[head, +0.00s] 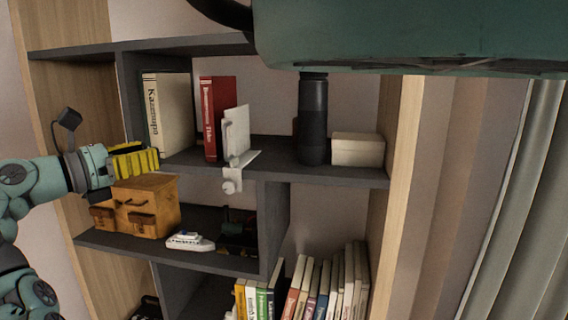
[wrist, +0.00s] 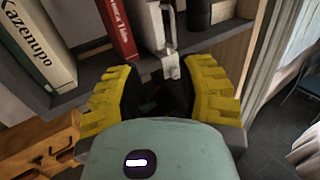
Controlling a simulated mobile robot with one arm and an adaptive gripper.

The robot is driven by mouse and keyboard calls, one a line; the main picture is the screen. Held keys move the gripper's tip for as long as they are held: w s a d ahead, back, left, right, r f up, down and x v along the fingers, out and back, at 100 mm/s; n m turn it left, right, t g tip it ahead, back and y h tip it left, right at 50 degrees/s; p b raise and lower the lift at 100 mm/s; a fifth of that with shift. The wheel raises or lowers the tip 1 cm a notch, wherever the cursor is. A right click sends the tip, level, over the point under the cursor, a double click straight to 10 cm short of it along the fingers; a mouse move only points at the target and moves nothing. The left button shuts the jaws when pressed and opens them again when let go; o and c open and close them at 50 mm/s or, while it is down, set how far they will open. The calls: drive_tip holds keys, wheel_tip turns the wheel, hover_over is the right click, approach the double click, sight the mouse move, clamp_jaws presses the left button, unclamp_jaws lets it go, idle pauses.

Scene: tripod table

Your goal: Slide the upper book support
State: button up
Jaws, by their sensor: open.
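The upper book support (head: 236,138) is a white upright piece with a clamp hanging over the front edge of the upper shelf (head: 285,165). It stands just right of a red book (head: 211,120). In the wrist view the book support (wrist: 168,62) is ahead of my gripper, near the top middle. My gripper (head: 150,160) has yellow ridged fingers and is at the left, in front of the shelf and above a wooden box. In the wrist view my gripper (wrist: 160,92) is open, with nothing held between its fingers. It is apart from the support.
A cream book (head: 165,115) stands left of the red one. A dark cylinder (head: 313,120) and a white box (head: 358,149) stand to the right of the support. The wooden box (head: 146,205) and a toy boat (head: 190,242) sit on the shelf below. Several books (head: 310,285) fill the lower right.

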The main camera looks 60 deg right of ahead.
sight(224, 142)
drive_tip(key=shift+m+g+y, duration=0.3)
drive_tip(key=shift+g, duration=0.3)
drive_tip(key=p+x, duration=0.3)
drive_tip(key=x, duration=0.1)
drive_tip(key=s+p+x, duration=0.1)
drive_tip(key=p+x, duration=0.2)
drive_tip(key=x, duration=0.2)
drive_tip(key=p+x, duration=0.4)
drive_tip(key=x, duration=0.1)
drive_tip(key=shift+s+d+r, duration=0.1)
drive_tip(key=shift+s+r, duration=0.1)
drive_tip(key=shift+r, duration=0.05)
drive_tip(key=shift+f+p+x, duration=0.2)
drive_tip(key=shift+p+x, duration=0.15)
drive_tip(key=shift+x, duration=0.5)
drive_tip(key=shift+d, duration=0.1)
drive_tip(key=shift+o, duration=0.4)
drive_tip(key=shift+w, duration=0.1)
clamp_jaws()
